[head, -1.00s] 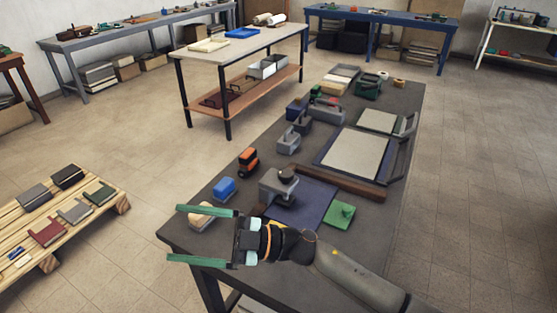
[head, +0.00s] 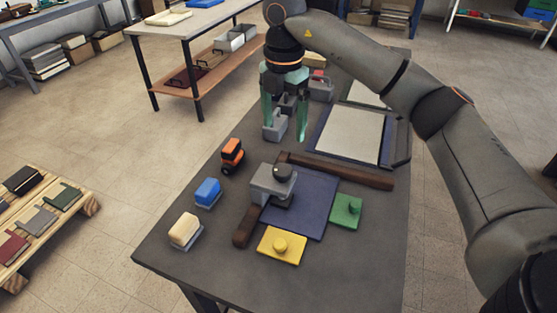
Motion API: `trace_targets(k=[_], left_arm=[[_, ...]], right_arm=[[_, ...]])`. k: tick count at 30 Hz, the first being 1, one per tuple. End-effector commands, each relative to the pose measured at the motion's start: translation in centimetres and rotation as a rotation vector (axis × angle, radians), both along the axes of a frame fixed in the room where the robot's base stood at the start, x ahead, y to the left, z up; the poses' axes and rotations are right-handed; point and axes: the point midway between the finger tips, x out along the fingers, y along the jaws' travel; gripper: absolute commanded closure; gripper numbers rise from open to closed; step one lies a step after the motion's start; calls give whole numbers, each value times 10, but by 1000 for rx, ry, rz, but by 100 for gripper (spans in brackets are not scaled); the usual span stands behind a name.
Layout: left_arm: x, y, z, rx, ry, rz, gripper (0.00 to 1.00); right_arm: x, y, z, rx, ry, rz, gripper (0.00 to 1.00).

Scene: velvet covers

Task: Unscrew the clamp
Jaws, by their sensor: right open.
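The clamp (head: 272,186) is a grey block with a dark round knob (head: 283,171) on top. It sits at the corner where two brown bars (head: 345,176) meet, beside a dark blue velvet cover (head: 305,204) lying flat on the dark table. My right gripper (head: 285,133) points down with its green fingers apart, beyond the clamp in the picture. It appears over or near grey holders (head: 275,126); its height above them is hard to tell. My left gripper is out of view.
A yellow block (head: 282,246) and a green block (head: 346,210) with knobs lie by the cover. An orange-black item (head: 232,154), a blue brush-like block (head: 207,192) and a cream one (head: 185,230) line the left side. A framed light panel (head: 350,134) lies behind.

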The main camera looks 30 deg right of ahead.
Motion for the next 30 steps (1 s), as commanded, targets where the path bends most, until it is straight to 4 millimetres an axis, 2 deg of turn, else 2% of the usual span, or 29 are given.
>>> trace_targets(k=[5,12,18,24,30], left_arm=[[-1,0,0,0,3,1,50],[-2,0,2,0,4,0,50],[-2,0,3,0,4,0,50],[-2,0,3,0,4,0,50],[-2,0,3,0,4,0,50]], right_arm=[[-1,0,-28,-1,6,1,12],[-2,0,-78,1,6,3,12],[-1,1,-108,3,4,3,12],[0,1,-120,3,1,4,12],[0,1,-121,3,0,4,12]])
